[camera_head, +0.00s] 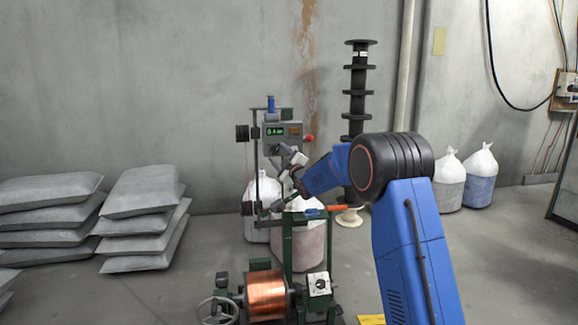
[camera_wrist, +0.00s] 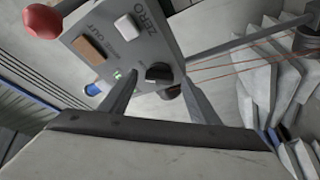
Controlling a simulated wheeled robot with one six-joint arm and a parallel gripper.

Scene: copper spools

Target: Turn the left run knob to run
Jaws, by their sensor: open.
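A grey control panel (camera_wrist: 140,45) fills the upper middle of the wrist view. A black knob (camera_wrist: 158,73) with a pale mark sits near its lower edge; I cannot read a run label beside it. My gripper (camera_wrist: 159,82) is open, one finger to the left of the knob and one to the right. I cannot tell whether either finger touches it. In the head view my gripper (camera_head: 290,158) is in front of the grey box with a green display (camera_head: 281,133) and hides its lower part. A second box with a dark dial (camera_head: 319,285) stands lower, beside the copper spool.
The panel also carries a white button (camera_wrist: 128,27), a brown button (camera_wrist: 90,50) and a red knob (camera_wrist: 43,20). The copper spool (camera_head: 266,294) is low on the machine. Thin copper wires (camera_wrist: 245,60) run right of the panel. Grey sacks (camera_head: 145,215) are stacked at left.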

